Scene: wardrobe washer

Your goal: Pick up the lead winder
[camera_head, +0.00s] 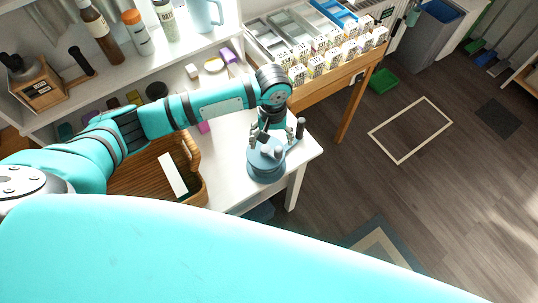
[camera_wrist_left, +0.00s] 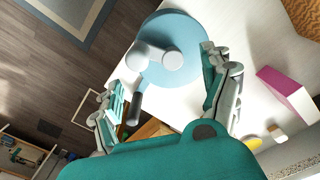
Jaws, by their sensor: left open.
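The lead winder appears to be the round blue-grey device (camera_head: 262,170) near the right end of the white table, with pale knobs on top and a crank arm ending in a dark upright handle (camera_head: 300,128). My left gripper (camera_head: 268,140) is open directly above it, fingers pointing down and hiding part of its top. In the left wrist view the winder (camera_wrist_left: 185,68) shows as a blue disc with a grey knob, beyond and partly between the open fingers of my left gripper (camera_wrist_left: 164,92). No contact is clear. My right gripper is not in view.
A wicker basket (camera_head: 192,150) with a white item stands left of the winder on the white table (camera_head: 232,190). A shelf with bottles (camera_head: 138,32) is behind. A wooden table with boxes (camera_head: 312,68) stands behind right. The floor at right is mostly open.

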